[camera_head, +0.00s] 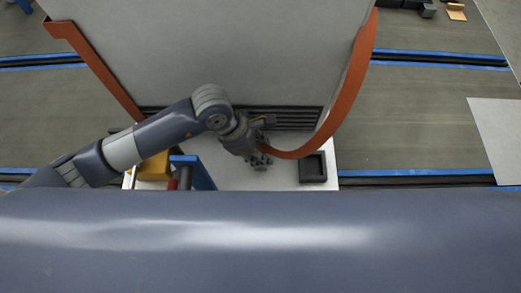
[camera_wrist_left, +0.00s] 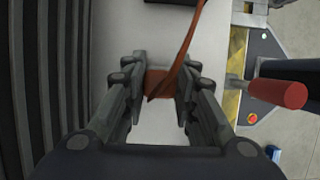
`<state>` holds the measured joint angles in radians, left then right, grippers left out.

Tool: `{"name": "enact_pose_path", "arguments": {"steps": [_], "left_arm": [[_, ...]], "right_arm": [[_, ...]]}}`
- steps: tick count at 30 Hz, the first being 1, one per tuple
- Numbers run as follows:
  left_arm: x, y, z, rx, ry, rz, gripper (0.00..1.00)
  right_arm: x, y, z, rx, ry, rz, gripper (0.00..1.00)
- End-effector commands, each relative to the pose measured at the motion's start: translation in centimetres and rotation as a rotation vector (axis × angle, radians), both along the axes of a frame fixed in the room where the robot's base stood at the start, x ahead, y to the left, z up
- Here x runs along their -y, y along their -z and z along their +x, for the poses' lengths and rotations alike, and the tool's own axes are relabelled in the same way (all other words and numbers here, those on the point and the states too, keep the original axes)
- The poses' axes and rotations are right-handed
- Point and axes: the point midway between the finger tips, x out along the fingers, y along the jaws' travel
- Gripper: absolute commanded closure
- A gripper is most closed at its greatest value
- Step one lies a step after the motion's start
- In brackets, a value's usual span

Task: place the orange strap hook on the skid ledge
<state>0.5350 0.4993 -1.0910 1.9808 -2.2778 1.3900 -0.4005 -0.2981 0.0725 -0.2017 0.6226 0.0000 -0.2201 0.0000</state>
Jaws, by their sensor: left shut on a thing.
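My left gripper (camera_head: 258,158) is at the front foot of the large grey box, shut on the orange strap hook. In the left wrist view the hook (camera_wrist_left: 158,84) sits between the two fingers (camera_wrist_left: 161,76), with its strap (camera_wrist_left: 190,42) running up from it. In the head view the orange strap (camera_head: 348,95) curves down the box's right side and in to the gripper, which hides the hook. The skid ledge appears to be the dark slatted edge (camera_head: 295,121) along the box's foot. The slats also show at left in the left wrist view (camera_wrist_left: 45,85). My right gripper is not seen.
A white platform (camera_head: 238,178) lies under the gripper, with a black tray (camera_head: 313,167) at its right. A blue frame (camera_head: 193,172) and a yellow block (camera_head: 155,167) stand at left. A second orange strap (camera_head: 95,68) hangs on the box's left. A red handle (camera_wrist_left: 278,92) is at right in the wrist view.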

Motion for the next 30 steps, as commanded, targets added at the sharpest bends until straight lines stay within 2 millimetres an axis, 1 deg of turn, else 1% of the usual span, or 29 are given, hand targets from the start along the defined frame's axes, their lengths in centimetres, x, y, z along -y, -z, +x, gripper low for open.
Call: {"name": "enact_pose_path", "arguments": {"steps": [1, 2, 3, 4, 13, 17, 20, 24, 30], "left_arm": [[0.0, 0.3, 0.0, 0.0, 0.0, 0.0, 1.0], [0.0, 0.2, 0.0, 0.0, 0.0, 0.0, 0.69], [0.0, 0.1, 0.0, 0.0, 0.0, 0.0, 0.6], [0.0, 0.1, 0.0, 0.0, 0.0, 0.0, 0.54], [0.0, 0.1, 0.0, 0.0, 0.0, 0.0, 0.54], [-0.1, -0.5, 0.0, 0.0, 0.0, 0.001, 0.54], [-0.6, -1.9, 0.1, 0.002, -0.001, 0.001, 0.54], [-1.7, -4.6, 0.1, 0.002, -0.001, 0.002, 0.54], [-3.3, -8.4, 0.1, 0.003, -0.001, 0.001, 0.54]], "right_arm": [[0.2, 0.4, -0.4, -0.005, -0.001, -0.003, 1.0], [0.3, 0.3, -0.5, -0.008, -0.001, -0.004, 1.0], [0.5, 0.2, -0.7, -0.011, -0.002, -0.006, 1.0], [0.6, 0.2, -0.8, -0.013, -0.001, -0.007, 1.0], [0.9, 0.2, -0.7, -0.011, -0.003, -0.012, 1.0], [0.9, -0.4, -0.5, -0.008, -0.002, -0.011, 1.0], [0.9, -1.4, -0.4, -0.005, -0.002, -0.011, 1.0], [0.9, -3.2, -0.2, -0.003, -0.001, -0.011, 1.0], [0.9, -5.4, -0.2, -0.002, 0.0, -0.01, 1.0]]}}
